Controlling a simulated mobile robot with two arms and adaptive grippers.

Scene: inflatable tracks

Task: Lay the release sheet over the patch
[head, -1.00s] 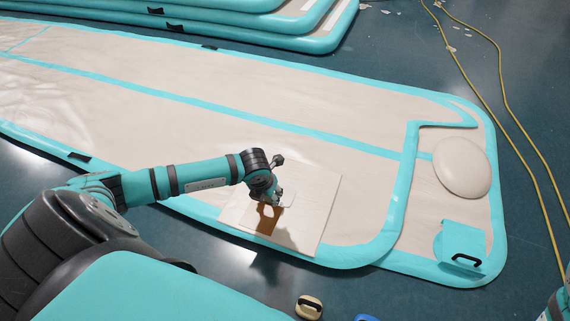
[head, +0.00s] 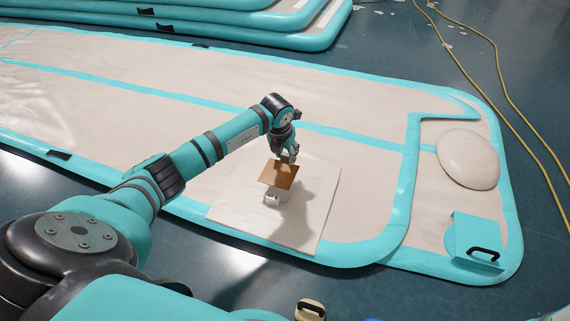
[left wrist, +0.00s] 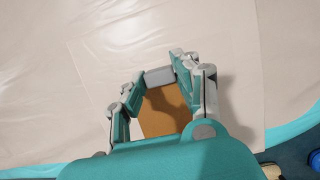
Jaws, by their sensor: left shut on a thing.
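My left gripper (head: 288,158) is shut on a brown sheet (head: 279,174), which looks like the release sheet. It holds the sheet above a pale square board (head: 308,225) on the track. In the left wrist view, the sheet (left wrist: 163,112) shows between the fingers. A small white block-like thing (head: 272,199) shows just below the sheet's near edge; the sheet partly covers it from the head. I cannot make out the patch for sure; it may be hidden or match the pale surface. My right gripper is not in view.
The board lies on the beige track with turquoise edges (head: 403,210). A pale oval cushion (head: 468,158) and a turquoise piece with a black handle (head: 475,238) lie at the right end. A beige tool (head: 310,309) is on the floor in front. Yellow cables (head: 520,120) run at right.

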